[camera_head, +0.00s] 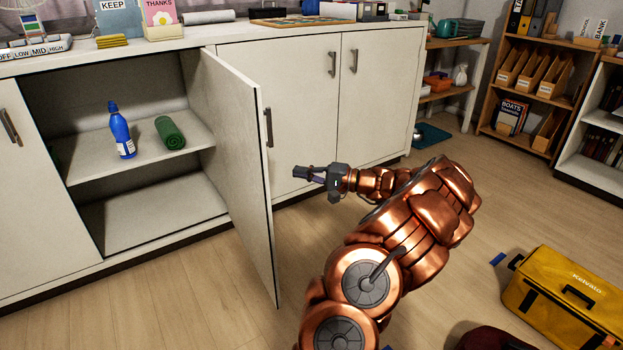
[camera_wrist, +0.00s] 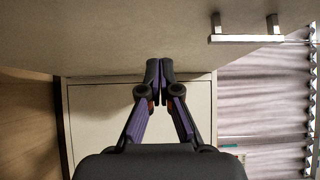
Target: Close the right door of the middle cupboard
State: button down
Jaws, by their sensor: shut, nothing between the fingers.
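The right door (camera_head: 240,150) of the middle cupboard is a pale panel standing wide open, swung out toward me from its right-hand hinge side. Its dark bar handle (camera_head: 268,127) is near the free edge. My gripper (camera_head: 298,172) is on the right of this door, by its outer face, with its fingers shut and nothing held. I cannot tell whether it touches the door. In the wrist view the shut fingertips (camera_wrist: 160,68) meet in front of a pale panel, and a bar handle (camera_wrist: 245,38) shows at top right. The cupboard's shelf (camera_head: 85,158) is exposed.
A blue bottle (camera_head: 121,132) and a green roll (camera_head: 170,133) stand and lie on the shelf. Closed doors (camera_head: 375,100) are behind my gripper. A yellow case (camera_head: 565,305) is on the floor at right. The floor in front of the open door is clear.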

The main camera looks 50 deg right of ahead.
jog(key=w+a+b, duration=0.2)
jog(key=w+a, duration=0.3)
jog(key=shift+w, duration=0.35)
jog(key=shift+w+a+b, duration=0.1)
jog(key=shift+a+b, duration=0.2)
